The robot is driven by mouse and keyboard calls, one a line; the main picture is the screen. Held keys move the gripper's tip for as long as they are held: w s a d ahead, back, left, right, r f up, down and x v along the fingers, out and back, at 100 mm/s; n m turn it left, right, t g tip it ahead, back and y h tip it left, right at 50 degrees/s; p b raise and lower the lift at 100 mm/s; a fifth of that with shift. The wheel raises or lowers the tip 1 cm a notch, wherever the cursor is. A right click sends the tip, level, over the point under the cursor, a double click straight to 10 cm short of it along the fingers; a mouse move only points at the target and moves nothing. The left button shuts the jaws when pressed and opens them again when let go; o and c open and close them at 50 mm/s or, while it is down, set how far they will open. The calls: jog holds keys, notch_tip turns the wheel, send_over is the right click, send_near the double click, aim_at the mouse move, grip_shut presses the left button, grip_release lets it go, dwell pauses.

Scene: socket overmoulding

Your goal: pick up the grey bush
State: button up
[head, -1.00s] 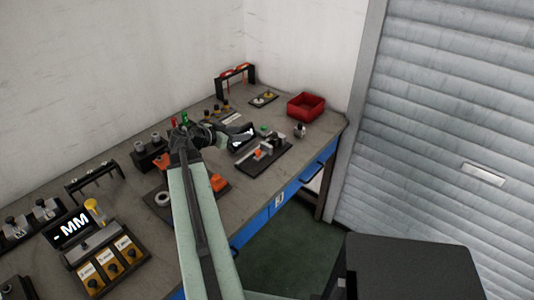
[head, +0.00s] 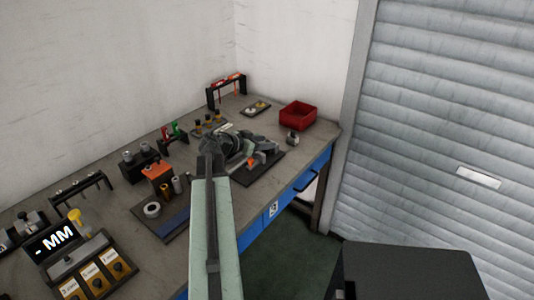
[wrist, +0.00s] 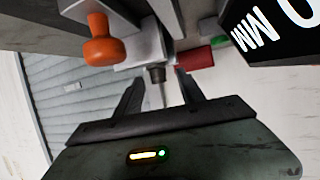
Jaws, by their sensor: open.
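A small grey cylinder (head: 177,185), which may be the grey bush, stands on the dark tray (head: 175,226) among other small parts. I cannot confirm that it is the bush. My gripper (wrist: 160,74) is open, with its two dark fingers apart. In the wrist view a thin metal pin with a dark collar (wrist: 156,74) shows between or beyond the fingers, below a pale block. I cannot tell whether they touch it. In the head view my gripper is over the clamp fixture (head: 263,172), to the right of the tray, and hides part of it.
A red bin (head: 298,115) stands at the back right.

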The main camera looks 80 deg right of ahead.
grip_shut()
notch_tip(320, 180, up, 10)
jog(key=p, duration=1)
